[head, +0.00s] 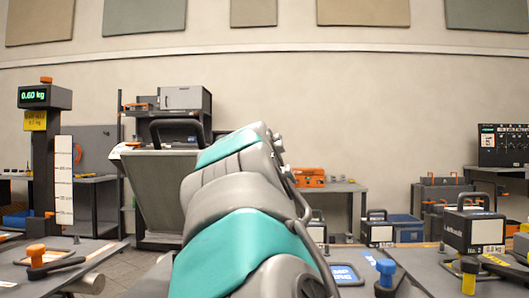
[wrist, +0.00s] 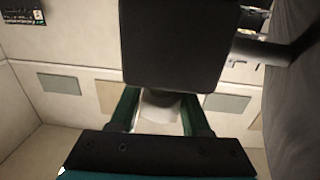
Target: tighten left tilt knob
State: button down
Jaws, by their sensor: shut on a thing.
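In the wrist view, the two dark green fingers of my gripper (wrist: 160,104) reach up to a large dark block (wrist: 170,45) with rounded corners. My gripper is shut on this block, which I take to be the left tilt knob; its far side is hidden. A light grey piece (wrist: 160,108) shows between the fingers. A grey rod (wrist: 255,50) stands to the right of the block, beside a broad grey surface (wrist: 292,105). In the head view, my arm hides my gripper and the knob. A tilted grey panel (head: 162,195) with a black handle stands just left of my arm.
A post with a 0.60 kg display (head: 46,97) stands at the left. A bench holds an orange toolbox (head: 309,177) behind my arm. A black weight box (head: 474,228) sits at the right.

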jog(key=shift+d+r+m+h, duration=0.15)
jog(key=shift+m+h, duration=0.25)
jog(key=shift+h, duration=0.3)
jog(key=shift+c, duration=1.8)
grip_release()
jog(key=shift+y, duration=0.3)
